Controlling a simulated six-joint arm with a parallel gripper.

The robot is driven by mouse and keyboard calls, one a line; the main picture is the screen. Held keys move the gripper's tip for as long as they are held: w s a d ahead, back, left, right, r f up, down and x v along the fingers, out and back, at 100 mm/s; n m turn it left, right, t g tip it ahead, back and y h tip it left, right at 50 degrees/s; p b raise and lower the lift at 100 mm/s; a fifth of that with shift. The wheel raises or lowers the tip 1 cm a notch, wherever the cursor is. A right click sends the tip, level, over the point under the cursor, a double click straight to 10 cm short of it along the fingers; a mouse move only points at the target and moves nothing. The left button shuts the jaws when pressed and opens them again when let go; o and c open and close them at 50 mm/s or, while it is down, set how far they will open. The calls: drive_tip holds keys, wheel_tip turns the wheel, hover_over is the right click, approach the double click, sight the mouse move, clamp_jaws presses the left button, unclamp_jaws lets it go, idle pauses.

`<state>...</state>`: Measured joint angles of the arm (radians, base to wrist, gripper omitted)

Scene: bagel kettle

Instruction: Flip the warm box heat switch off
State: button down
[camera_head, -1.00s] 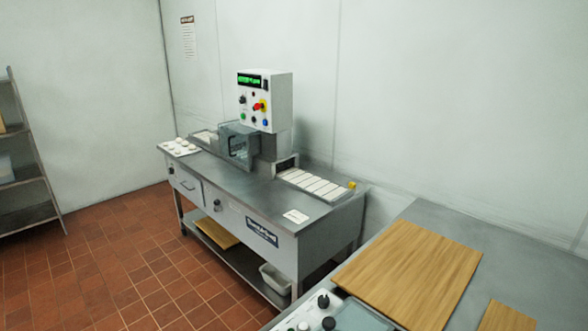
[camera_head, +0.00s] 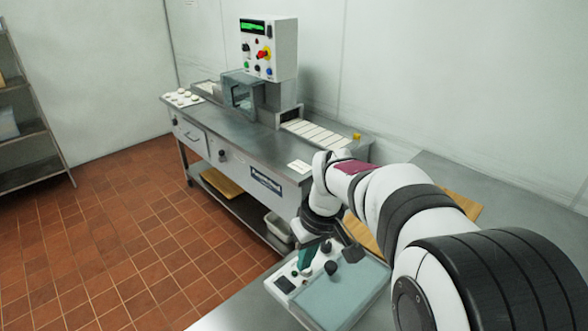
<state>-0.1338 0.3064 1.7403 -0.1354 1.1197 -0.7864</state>
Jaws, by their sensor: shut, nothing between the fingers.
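A box with a bluish, see-through lid (camera_head: 345,298) stands on the near counter at the bottom of the view; I take it to be the warm box. Its pale control panel (camera_head: 284,284) along the left side carries dark knobs (camera_head: 331,268) and a small dark display. The heat switch cannot be made out at this size. My gripper (camera_head: 306,262) hangs from my white arm, pointing down over the panel's far end. It is shut and empty. The gripper and wrist hide part of the panel, and I cannot tell whether the fingertips touch it.
A steel machine bench (camera_head: 245,150) stands beyond, with a white control box (camera_head: 268,48) bearing several buttons and a red-yellow knob. Wooden boards (camera_head: 462,203) lie behind my arm. A white bin (camera_head: 277,228) sits on the bench's lower shelf. Tiled floor (camera_head: 110,245) is clear at left.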

drive_tip(key=w+a+f+n, duration=0.2)
drive_tip(key=w+f+n, duration=0.1)
drive_tip(key=w, duration=0.3)
drive_tip(key=shift+w+a+f, duration=0.15)
drive_tip(key=shift+a+f, duration=0.1)
drive_tip(key=shift+f, duration=0.1)
approach(288, 286)
drive_tip(key=f, duration=0.1)
drive_tip(key=a+f, duration=0.1)
drive_tip(key=f, duration=0.1)
drive_tip(key=w+f, duration=0.1)
drive_tip(key=f, duration=0.1)
drive_tip(key=shift+a+f, duration=0.15)
drive_tip(key=shift+a, duration=0.1)
drive_tip(key=shift+f, duration=0.65)
drive_tip(key=shift+s+d+f, duration=0.15)
drive_tip(key=shift+f, duration=0.1)
drive_tip(key=shift+r, duration=0.1)
